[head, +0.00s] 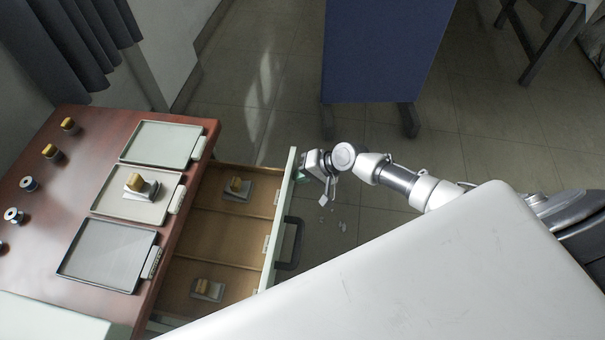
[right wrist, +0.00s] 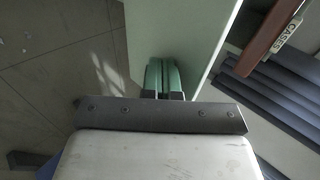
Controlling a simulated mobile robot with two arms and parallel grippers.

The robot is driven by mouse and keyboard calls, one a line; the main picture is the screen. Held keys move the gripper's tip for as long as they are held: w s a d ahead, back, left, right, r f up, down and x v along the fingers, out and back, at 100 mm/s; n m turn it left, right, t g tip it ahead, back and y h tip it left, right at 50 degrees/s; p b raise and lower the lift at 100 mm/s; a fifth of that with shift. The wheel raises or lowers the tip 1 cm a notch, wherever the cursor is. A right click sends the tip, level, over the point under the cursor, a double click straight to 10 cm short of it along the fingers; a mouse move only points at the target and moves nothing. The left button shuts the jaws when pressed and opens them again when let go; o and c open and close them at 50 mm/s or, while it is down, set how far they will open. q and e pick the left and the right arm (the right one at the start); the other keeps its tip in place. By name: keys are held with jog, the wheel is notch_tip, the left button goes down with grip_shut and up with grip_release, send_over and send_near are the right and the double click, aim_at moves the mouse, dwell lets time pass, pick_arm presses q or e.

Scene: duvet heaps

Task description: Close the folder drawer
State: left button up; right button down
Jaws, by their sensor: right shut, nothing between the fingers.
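The folder drawer (head: 268,235) is pulled out from under the red-brown desk (head: 185,215). It has a pale green front panel, a dark handle (head: 291,243) and a wooden inside split into compartments. The far and near compartments each hold a small yellow-topped item; the middle one looks empty. My right gripper (head: 301,177) is at the far end of the front panel, on its outer side. In the right wrist view its green fingers (right wrist: 162,76) are together and empty, close beside the pale green panel (right wrist: 185,35); whether they touch it I cannot tell. My left gripper is not in view.
Several trays stand on the desk, among them a grey one (head: 108,255) and one with a yellow-topped item (head: 139,184). Small knobbed items line the desk's left side. A blue panel (head: 385,50) stands behind.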

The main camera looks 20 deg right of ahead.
jog(key=b, duration=0.4)
send_near(232, 166)
jog(key=a, duration=0.2)
jog(key=a+f, duration=0.1)
jog(key=a, duration=0.1)
jog(key=a+f, duration=0.1)
jog(key=a, duration=0.1)
jog(key=shift+w+a, duration=0.1)
jog(key=shift+w, duration=0.1)
jog(key=shift+r, duration=0.1)
